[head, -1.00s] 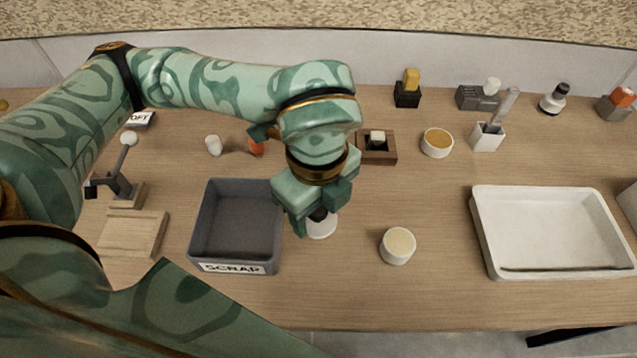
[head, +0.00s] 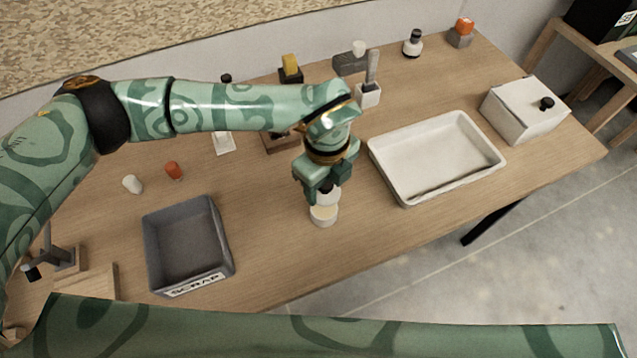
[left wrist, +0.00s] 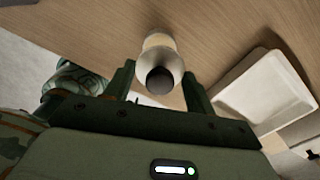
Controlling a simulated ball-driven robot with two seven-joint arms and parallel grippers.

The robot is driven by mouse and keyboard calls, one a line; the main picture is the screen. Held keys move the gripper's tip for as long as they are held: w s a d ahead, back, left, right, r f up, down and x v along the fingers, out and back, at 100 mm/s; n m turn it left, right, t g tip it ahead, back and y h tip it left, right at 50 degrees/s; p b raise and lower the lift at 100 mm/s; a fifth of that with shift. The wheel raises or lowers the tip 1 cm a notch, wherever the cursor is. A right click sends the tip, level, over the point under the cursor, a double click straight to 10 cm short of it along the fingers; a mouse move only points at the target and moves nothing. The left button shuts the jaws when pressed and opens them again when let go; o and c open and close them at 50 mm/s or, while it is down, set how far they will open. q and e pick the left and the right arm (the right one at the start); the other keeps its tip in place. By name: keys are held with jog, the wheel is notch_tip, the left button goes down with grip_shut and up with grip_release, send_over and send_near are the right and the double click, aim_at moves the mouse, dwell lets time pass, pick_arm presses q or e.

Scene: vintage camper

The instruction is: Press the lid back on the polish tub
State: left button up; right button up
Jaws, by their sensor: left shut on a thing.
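The polish tub (head: 323,215) is a small round pale tub with a cream top, upright on the wooden table. My left gripper (head: 325,186) is shut on a white lid (head: 328,197) and points down over the tub. The lid sits just above and slightly behind the tub's top in the head view; I cannot tell whether they touch. In the left wrist view the lid's dark knob (left wrist: 160,80) is between the fingers, with the cream top (left wrist: 158,41) showing beyond it. The gripper hides part of the lid in the head view. My right gripper is not in view.
A grey SCRAP bin (head: 188,248) stands left of the tub. A white tray (head: 436,158) lies close on the right, with a white box (head: 524,109) beyond. Small items line the back. The table's front edge is near the tub; bare table lies between bin and tub.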

pick_arm(q)
notch_tip(320, 180, down, 4)
jog(key=b, duration=0.2)
jog(key=shift+r+b, duration=0.1)
jog(key=shift+b, duration=0.3)
jog(key=shift+f+b, duration=0.45)
jog(key=shift+f, duration=0.55)
jog(key=shift+p, duration=0.45)
jog(key=shift+f, duration=0.1)
dwell(0.7)
jog(key=shift+p, duration=0.3)
dwell(0.5)
jog(key=o, duration=1.5)
